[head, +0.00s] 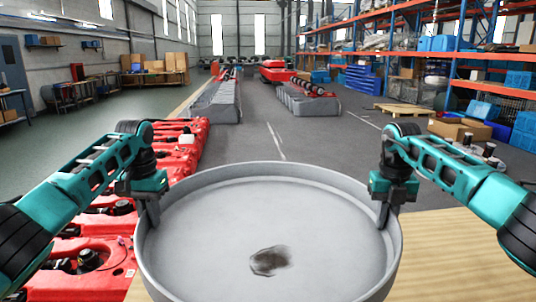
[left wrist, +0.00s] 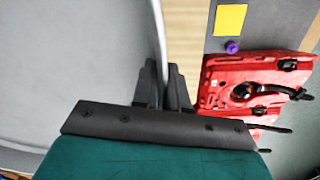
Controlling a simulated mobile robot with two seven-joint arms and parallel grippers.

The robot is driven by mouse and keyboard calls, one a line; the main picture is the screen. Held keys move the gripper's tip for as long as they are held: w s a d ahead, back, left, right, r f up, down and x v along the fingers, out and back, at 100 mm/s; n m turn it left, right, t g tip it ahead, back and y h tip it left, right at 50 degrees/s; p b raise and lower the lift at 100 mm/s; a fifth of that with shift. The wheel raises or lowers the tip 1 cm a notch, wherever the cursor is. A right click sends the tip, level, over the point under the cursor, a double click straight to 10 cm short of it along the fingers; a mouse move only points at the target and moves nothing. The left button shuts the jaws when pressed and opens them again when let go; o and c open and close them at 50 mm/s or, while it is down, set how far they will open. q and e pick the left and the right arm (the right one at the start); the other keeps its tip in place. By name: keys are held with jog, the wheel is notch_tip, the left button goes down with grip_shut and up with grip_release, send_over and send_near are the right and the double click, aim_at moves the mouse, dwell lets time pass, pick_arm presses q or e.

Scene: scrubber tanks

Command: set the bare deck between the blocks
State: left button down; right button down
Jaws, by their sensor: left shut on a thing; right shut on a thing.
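The bare deck (head: 330,215) looks like a large round grey pan with a raised rim and a dark smudge on its floor. It fills the front middle of the head view, and part of it shows in the left wrist view (left wrist: 70,60). My left gripper (head: 152,212) is shut on its left rim; the wrist view shows the fingers (left wrist: 164,90) on both sides of the thin wall. My right gripper (head: 384,212) is shut on the right rim. I cannot make out the blocks.
A pale wooden surface (head: 450,250) shows beside and below the deck. Several red tanks (head: 188,150) stand in a row at the left; one shows in the left wrist view (left wrist: 245,85), near a yellow square (left wrist: 229,19) and a purple knob (left wrist: 232,47). Open floor lies beyond.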

pick_arm(q)
jog(key=shift+r, duration=0.25)
pick_arm(e)
jog(key=shift+r, duration=0.3)
